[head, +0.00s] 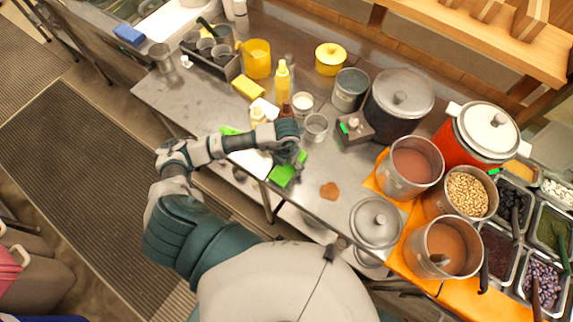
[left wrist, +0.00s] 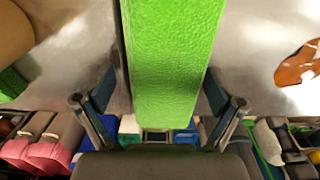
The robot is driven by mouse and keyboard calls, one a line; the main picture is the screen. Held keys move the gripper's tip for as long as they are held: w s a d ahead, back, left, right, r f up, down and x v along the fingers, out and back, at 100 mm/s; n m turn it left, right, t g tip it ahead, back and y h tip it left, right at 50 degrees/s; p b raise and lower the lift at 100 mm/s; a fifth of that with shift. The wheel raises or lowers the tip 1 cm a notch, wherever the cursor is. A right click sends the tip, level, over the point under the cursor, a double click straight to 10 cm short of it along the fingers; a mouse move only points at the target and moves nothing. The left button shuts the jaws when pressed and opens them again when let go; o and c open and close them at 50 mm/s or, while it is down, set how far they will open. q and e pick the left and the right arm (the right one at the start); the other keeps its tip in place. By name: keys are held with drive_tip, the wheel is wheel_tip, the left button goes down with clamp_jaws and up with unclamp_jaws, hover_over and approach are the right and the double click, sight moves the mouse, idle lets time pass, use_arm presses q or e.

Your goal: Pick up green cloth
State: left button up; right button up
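The green cloth (head: 281,176) lies near the front edge of the metal counter, partly hidden by my left gripper (head: 292,154). In the left wrist view the cloth (left wrist: 170,50) is a long, textured green strip running between the two fingers. My left gripper (left wrist: 160,92) has its fingers wide apart, one on each side of the cloth. The right finger looks very close to the cloth's edge; I cannot tell whether it touches. My right gripper is in neither view.
A brown patch (head: 330,190) lies on the counter right of the cloth. A metal cup (head: 316,126), a yellow bottle (head: 282,80) and a grey box (head: 355,128) stand behind. A lidded pot (head: 376,221) stands to the right.

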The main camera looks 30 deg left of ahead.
sight(287, 166)
use_arm(q)
drive_tip(key=shift+d+r, duration=0.1)
drive_tip(key=shift+d, duration=0.2)
drive_tip(key=c, duration=0.8)
drive_tip(key=shift+d, duration=0.1)
drive_tip(key=shift+a+r, duration=0.25)
drive_tip(key=shift+r, duration=0.2)
drive_tip(key=r, duration=0.2)
drive_tip(key=shift+s+r+b, duration=0.3)
drive_tip(key=s+d+p, duration=0.1)
drive_tip(key=s, duration=0.4)
drive_tip(key=s+d+r+p, duration=0.1)
drive_tip(key=s+d, duration=0.1)
drive_tip(key=s, duration=0.3)
drive_tip(key=s+d+p, duration=0.1)
drive_tip(key=s, duration=0.3)
drive_tip(key=shift+s+d+r, duration=0.25)
drive_tip(key=shift+s, duration=0.15)
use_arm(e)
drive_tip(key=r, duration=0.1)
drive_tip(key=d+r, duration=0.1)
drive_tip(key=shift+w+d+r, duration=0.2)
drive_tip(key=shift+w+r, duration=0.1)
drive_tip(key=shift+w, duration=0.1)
